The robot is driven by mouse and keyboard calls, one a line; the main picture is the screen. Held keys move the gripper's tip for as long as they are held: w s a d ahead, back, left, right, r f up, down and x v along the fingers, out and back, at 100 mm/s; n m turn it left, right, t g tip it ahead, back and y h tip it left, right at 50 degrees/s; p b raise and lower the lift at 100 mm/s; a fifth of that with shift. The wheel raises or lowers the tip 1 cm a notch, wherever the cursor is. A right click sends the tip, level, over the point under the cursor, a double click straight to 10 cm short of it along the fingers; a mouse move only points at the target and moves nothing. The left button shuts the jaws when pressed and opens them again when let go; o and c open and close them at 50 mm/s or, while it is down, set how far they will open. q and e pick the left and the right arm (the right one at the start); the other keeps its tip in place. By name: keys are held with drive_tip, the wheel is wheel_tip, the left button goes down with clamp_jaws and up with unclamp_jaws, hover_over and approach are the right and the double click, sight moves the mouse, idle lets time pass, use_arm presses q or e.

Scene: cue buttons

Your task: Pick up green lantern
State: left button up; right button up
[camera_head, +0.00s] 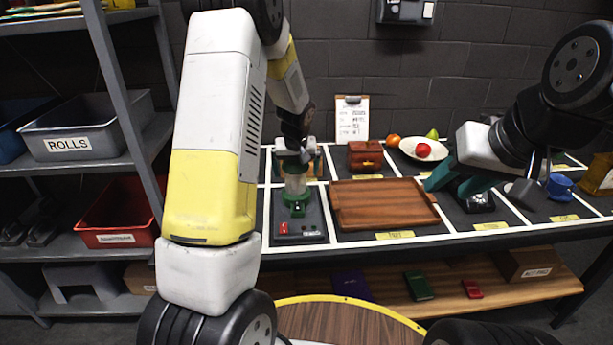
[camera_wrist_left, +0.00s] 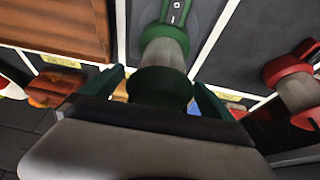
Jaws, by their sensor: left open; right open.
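The green lantern (camera_head: 296,185) stands upright on a dark grey pad in the left part of the table, with a green base and a clear middle. My left gripper (camera_head: 297,158) is over it from above. In the left wrist view the lantern (camera_wrist_left: 166,50) lies between the two teal fingers of my left gripper (camera_wrist_left: 158,88), which are apart. I cannot tell whether either finger touches it. My right gripper (camera_head: 457,182) is open and empty over the right part of the table, well away from the lantern.
A red lantern (camera_wrist_left: 295,88) shows at the right of the left wrist view. A wooden board (camera_head: 383,204) lies right of the green lantern. A brown box (camera_head: 366,155), a fruit plate (camera_head: 408,148) and a clipboard (camera_head: 352,122) are behind. A blue cup (camera_head: 559,186) is far right.

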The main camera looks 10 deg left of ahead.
use_arm(q)
drive_tip(key=shift+c, duration=0.2)
drive_tip(key=c, duration=1.8)
drive_tip(key=shift+c, duration=0.8)
